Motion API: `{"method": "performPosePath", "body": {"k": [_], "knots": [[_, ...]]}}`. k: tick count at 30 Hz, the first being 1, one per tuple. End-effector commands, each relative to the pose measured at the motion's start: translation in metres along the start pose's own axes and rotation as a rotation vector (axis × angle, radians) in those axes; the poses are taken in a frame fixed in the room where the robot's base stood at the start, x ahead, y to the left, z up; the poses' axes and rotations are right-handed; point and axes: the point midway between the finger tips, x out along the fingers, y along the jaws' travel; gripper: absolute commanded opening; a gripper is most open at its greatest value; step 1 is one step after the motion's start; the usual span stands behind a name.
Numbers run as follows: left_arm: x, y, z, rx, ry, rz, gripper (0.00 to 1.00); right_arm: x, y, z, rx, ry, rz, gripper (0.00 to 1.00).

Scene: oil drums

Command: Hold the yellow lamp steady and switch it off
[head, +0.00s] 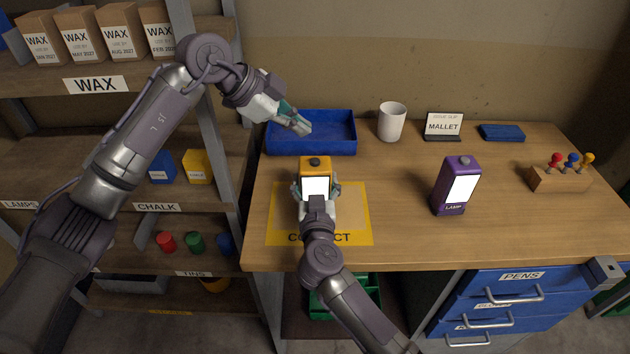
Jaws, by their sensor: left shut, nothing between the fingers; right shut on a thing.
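The yellow lamp (315,165) stands upright on the yellow-bordered mat (350,220) on the table. Its front panel is bright white, and a dark round knob sits on its top. My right gripper (317,190) is shut around the lower part of the lamp, with a finger on each side, and hides its lower front. My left gripper (303,128) is shut and empty. It appears in front of the blue tray, above and behind the lamp, apart from the lamp's top in the picture.
A blue tray (340,149) lies behind the lamp. A white mug (391,122), a mallet sign (443,125) and a blue box (502,133) stand at the back. A purple lamp (455,187) and a block with colored knobs (560,179) are on the right. The table between the lamps is clear.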

Motion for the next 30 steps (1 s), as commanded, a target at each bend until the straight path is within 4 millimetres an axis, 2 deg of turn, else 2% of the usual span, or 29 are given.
{"method": "performPosePath", "body": {"k": [1,3,6,9,30], "knots": [[0.000,-0.001,-0.013,0.037,-0.016,-0.042,0.00,0.000,0.001,0.001,-0.001,-0.001,0.001,0.21],[-0.002,-0.004,-0.025,0.071,-0.037,-0.098,0.00,0.000,0.001,0.001,0.000,-0.001,0.002,0.21],[-0.005,-0.007,-0.036,0.101,-0.054,-0.155,0.00,0.000,0.001,0.001,0.000,-0.001,0.002,0.21],[-0.004,-0.007,-0.039,0.113,-0.061,-0.180,0.00,0.000,0.001,0.001,0.000,-0.001,0.002,0.21],[0.054,0.017,0.009,0.113,-0.062,-0.181,0.00,0.000,0.000,0.000,0.000,0.000,0.001,0.21]]}}
